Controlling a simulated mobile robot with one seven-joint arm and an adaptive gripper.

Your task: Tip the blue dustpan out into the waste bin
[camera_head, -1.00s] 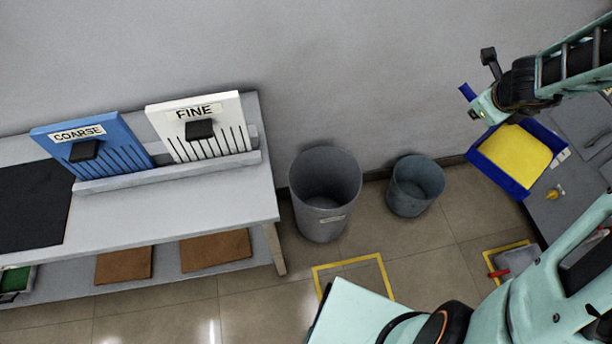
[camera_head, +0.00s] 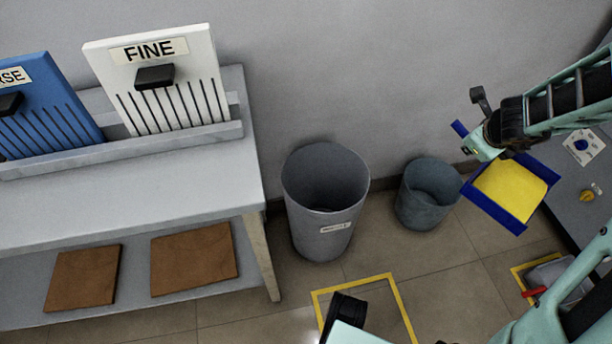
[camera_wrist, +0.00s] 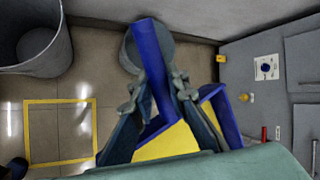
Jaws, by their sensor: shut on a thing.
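The blue dustpan (camera_head: 497,217) hangs in the air at the right of the head view, with a flat layer of yellow material (camera_head: 511,187) in it. My gripper (camera_head: 487,143) is shut on its blue handle; the wrist view shows the handle (camera_wrist: 149,58) between the two fingers (camera_wrist: 152,97). A larger grey bin (camera_head: 325,205) with a white label stands on the floor left of the dustpan. A smaller blue-grey bin (camera_head: 428,196) stands closer, just left of the dustpan. I cannot read the label to tell which is the waste bin. The dustpan is over neither bin.
A grey bench (camera_head: 130,195) with blue and white slotted boards stands at the left. A grey worktop (camera_head: 590,180) lies at the right edge. Yellow floor outlines (camera_head: 392,279) mark the floor in front. A red-handled item (camera_head: 534,292) lies at lower right.

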